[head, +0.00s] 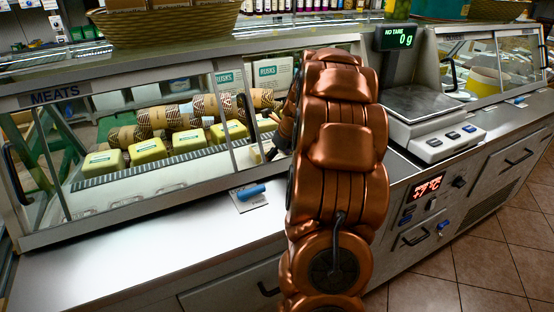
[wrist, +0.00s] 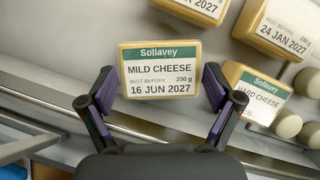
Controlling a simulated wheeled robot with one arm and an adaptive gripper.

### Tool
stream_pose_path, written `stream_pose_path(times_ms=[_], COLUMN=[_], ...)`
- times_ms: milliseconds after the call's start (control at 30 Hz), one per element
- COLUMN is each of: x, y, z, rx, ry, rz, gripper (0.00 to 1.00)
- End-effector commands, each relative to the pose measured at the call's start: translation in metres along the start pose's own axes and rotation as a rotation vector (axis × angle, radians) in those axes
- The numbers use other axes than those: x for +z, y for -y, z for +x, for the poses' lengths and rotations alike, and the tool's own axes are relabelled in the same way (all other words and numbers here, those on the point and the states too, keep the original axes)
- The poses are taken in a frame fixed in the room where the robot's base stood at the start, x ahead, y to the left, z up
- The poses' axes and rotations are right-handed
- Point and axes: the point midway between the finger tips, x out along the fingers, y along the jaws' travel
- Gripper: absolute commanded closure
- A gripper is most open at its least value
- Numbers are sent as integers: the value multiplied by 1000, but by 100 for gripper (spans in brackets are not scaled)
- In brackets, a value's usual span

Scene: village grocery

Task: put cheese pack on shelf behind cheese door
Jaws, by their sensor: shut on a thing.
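A cheese pack (wrist: 160,72) with a green-and-white label reads Sollavey, Mild Cheese, 250 g, 16 JUN 2027. It shows in the wrist view between the purple-and-black fingers of my gripper (wrist: 159,88), which is shut on it. Its label faces the camera. I cannot tell how high it is held. In the head view my copper arm reaches into the meats case, whose sign (head: 55,95) reads MEATS, and hides most of my gripper and the held pack. A second glass case (head: 490,65) stands at the far right; its sign is too small to read.
Several yellow packs (head: 148,151) stand in a row in the meats case, with patterned rolls (head: 190,112) behind. In the wrist view a Hard Cheese pack (wrist: 252,95) lies close right. A scale (head: 425,105) stands between the cases.

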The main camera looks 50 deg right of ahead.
Motion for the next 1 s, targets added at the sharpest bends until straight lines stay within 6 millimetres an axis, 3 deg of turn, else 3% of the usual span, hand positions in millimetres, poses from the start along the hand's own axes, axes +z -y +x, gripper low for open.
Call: stream_pose_path(times_ms=[400,433,500,867,1000], x=[-3,-4,-4,-4,-2], y=[-1,-1,-1,0,1], z=[6,8,8,7,-2], rx=[2,3,2,1,-3], ry=[-2,-2,-2,-1,1], rz=[1,1,1,0,0], gripper=[62,9,2,0,0])
